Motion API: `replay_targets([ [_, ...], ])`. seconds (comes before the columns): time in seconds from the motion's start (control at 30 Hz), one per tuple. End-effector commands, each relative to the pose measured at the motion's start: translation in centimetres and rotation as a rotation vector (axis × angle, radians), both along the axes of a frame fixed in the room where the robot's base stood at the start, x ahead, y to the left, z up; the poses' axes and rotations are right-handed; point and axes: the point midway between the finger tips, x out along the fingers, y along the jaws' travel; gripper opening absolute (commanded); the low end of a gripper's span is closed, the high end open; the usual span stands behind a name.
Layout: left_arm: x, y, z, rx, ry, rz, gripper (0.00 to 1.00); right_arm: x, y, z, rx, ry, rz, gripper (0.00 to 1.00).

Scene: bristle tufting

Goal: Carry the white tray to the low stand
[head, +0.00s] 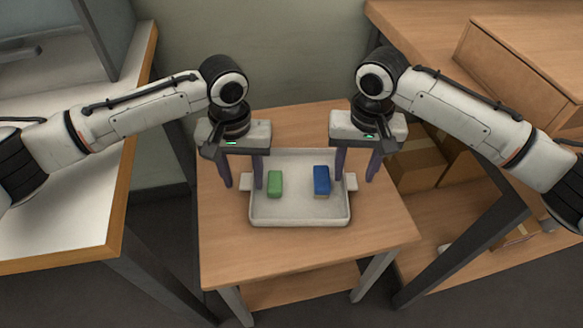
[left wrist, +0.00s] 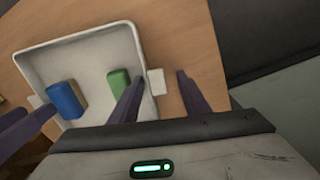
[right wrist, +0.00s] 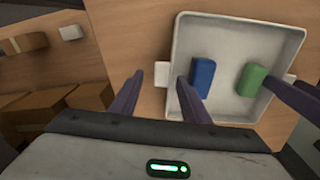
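The white tray (head: 297,212) rests, as far as I can see, on the low wooden stand (head: 225,262), with a small tab handle at each side. It holds a green block (head: 275,183) and a blue block (head: 321,180). My left gripper (head: 243,187) is open, its fingers on either side of the left tab (left wrist: 156,82), one reaching over the tray's inside. My right gripper (head: 355,180) is open likewise around the right tab (right wrist: 162,74). Both wrist views show gaps between fingers and tabs. Exact fingertip height is hard to tell.
A white-topped table (head: 75,215) stands at the left and a wooden workbench (head: 480,100) at the right, with cardboard boxes (head: 415,172) on its lower shelf. A wall is behind. The stand's top is clear in front of the tray.

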Motion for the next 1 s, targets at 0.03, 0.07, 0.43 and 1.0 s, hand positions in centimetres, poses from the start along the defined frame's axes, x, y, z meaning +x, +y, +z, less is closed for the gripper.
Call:
replay_targets([
  [0.03,0.0,-0.1,-0.6,-0.002,-0.001,-0.001,0.42,-1.5,0.9,-2.3,0.008,0.038,0.017,0.42],
  [0.07,0.0,-0.1,-0.6,-0.002,-0.001,-0.001,0.42,-1.5,0.9,-2.4,0.008,0.038,0.018,0.42],
  [0.43,-0.1,-0.1,3.4,-0.008,-0.01,-0.002,0.42,-1.6,0.9,-2.4,0.01,0.039,0.019,0.42],
  [1.0,-0.4,0.2,7.8,-0.008,-0.009,-0.001,0.42,-1.4,1.0,-0.9,0.009,0.03,0.018,0.42],
])
